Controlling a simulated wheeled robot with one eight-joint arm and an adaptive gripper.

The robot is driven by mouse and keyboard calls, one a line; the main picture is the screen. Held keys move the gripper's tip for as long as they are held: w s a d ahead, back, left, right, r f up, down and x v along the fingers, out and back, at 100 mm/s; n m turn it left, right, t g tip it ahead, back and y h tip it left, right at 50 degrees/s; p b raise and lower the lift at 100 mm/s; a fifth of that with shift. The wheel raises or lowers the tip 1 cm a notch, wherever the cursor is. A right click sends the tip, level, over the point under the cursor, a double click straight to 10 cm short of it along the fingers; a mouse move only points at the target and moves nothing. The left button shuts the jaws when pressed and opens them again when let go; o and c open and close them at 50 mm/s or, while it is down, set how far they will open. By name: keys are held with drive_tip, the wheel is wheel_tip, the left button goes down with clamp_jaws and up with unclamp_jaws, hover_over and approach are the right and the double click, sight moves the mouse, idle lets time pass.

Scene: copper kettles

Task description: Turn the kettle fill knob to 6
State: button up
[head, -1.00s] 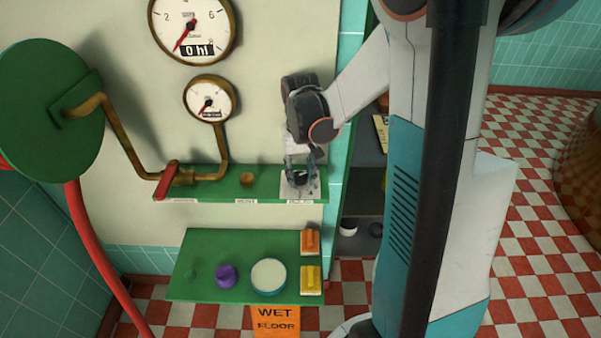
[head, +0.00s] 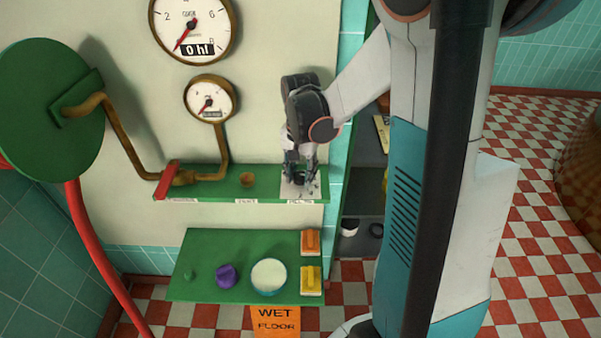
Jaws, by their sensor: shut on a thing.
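The fill knob sits at the right end of the upper green shelf, on a pale dial plate (head: 312,192). My gripper (head: 300,180) points down over the plate, shut on the dark knob (head: 299,181), which is mostly hidden by the fingers. The numbers on the plate are too small to read, so I cannot tell the knob's setting. The large round gauge (head: 193,22) above has a red needle at its lower left and a display reading 0 hl.
The upper green shelf (head: 220,190) also carries a brown knob (head: 247,180) and a red-handled valve (head: 167,180). A smaller gauge (head: 210,99) hangs above. The lower green shelf (head: 205,250) holds a purple object (head: 226,276), a round tin (head: 269,275) and two brushes or blocks.

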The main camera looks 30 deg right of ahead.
sight(300, 175)
idle(0.4)
drive_tip(key=o, duration=1.1)
drive_tip(key=shift+c, duration=0.2)
drive_tip(key=shift+r, duration=0.15)
wheel_tip(300, 175, up, 12)
